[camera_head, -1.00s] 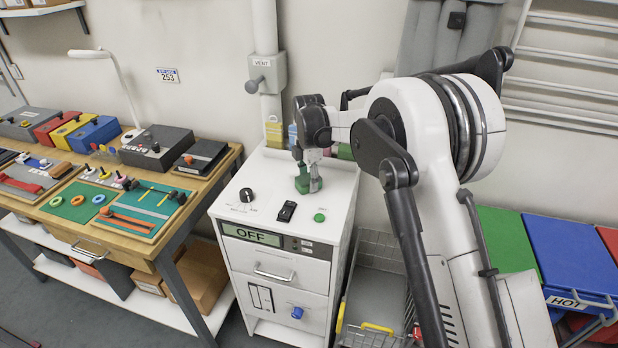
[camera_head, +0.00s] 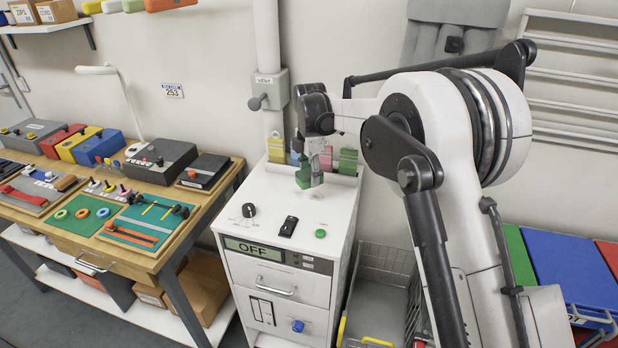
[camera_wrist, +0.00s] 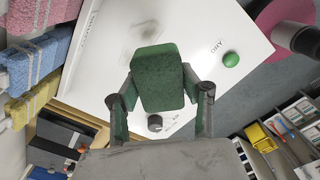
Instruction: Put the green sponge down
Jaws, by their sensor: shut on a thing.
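My gripper (camera_head: 312,180) is shut on a green sponge (camera_wrist: 158,77). The sponge also shows in the head view (camera_head: 302,178), over the rear part of the white cabinet's top (camera_head: 275,188). In the wrist view the two fingers flank the sponge's lower sides, and its broad green face shows. A soft dark patch lies on the white top beyond it. I cannot tell for certain whether the sponge's end touches the top.
Behind the gripper stand upright sponges: yellow (camera_head: 276,150), pink (camera_head: 326,158) and green (camera_head: 348,162). A knob (camera_head: 249,210), a black switch (camera_head: 288,227) and a green button (camera_head: 320,233) sit at the top's front. The workbench (camera_head: 228,178) is left, a wire basket (camera_head: 385,262) right.

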